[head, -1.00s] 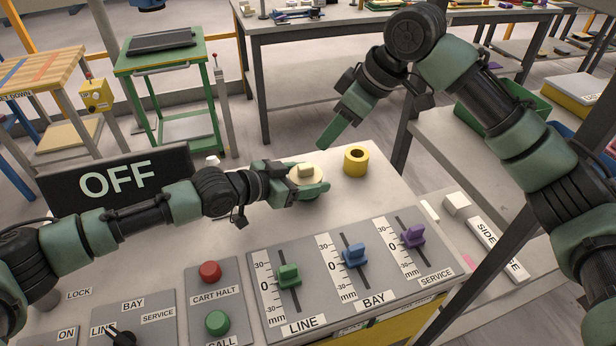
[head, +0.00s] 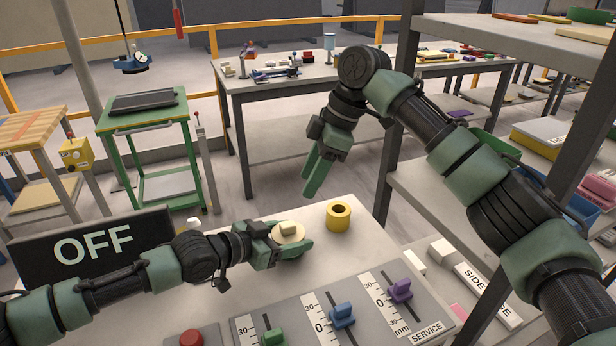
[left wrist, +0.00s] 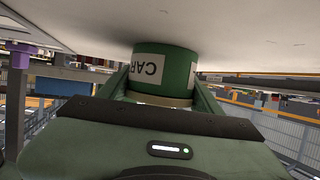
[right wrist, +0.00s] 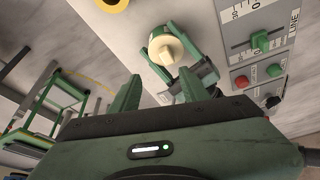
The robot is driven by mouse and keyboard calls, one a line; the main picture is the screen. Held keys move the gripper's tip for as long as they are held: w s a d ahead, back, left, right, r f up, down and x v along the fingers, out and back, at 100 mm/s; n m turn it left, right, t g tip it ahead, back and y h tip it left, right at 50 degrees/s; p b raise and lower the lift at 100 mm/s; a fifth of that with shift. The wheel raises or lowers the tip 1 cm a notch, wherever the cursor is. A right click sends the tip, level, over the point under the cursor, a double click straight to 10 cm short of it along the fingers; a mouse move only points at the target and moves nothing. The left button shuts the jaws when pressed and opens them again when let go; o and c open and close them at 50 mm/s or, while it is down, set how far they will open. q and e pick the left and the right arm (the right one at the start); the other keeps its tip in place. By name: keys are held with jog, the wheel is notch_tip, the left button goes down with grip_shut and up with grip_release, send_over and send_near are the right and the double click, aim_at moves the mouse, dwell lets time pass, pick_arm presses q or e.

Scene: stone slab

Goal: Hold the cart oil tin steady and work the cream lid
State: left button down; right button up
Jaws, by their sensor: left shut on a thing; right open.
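The cart oil tin is a green can with a white label and is mostly hidden in the head view; it shows in the left wrist view (left wrist: 165,72). The cream lid (head: 287,237), a round disc with a raised block-shaped knob, sits on top of the tin. It also shows in the right wrist view (right wrist: 167,49). My left gripper (head: 292,246) is shut around the tin on the pale slab. My right gripper (head: 308,193) is open and empty, above and beyond the lid, its fingers pointing down and apart from it.
A yellow ring-shaped piece (head: 339,222) stands right of the tin. An OFF sign (head: 95,245) is at the left. Blue (head: 342,314), green (head: 273,337) and purple (head: 400,289) sliders are in front. A shelf post (head: 391,150) rises behind the right arm.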

aim_at(288, 225)
jog(key=a+f+n, duration=0.1)
jog(key=f, duration=0.2)
jog(key=a+f+n+g, duration=0.1)
jog(key=a+f, duration=0.1)
jog(key=f, duration=0.2)
jog(key=s+a+f+n, duration=0.1)
jog(key=f, duration=0.2)
jog(key=shift+a+f+n+g, duration=0.2)
jog(key=shift+a+n+g, duration=0.1)
grip_shut()
